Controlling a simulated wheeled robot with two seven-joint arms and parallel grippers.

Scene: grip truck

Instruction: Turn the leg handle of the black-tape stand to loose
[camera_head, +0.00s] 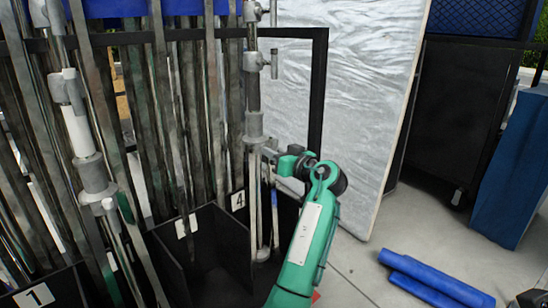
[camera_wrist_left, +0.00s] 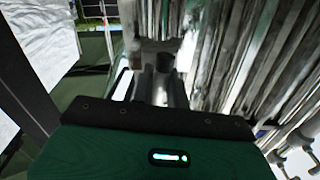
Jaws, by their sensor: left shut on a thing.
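A grey metal stand (camera_head: 253,95) rises upright beside the compartment with the number 4 label. My left gripper (camera_head: 272,156) reaches it from the right, at the height of its lower collar. The gripper is shut on the leg handle at that collar; the handle is mostly hidden by the fingers. In the left wrist view, a dark knob-like part (camera_wrist_left: 164,63) shows just beyond the dark gripper edge, in front of a pale metal tube. I cannot make out black tape on the stand.
Another grey stand (camera_head: 92,175) stands at the left. Many metal poles (camera_head: 180,110) lean in the black rack (camera_head: 318,100). A silver-faced board (camera_head: 370,90) stands behind my arm.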

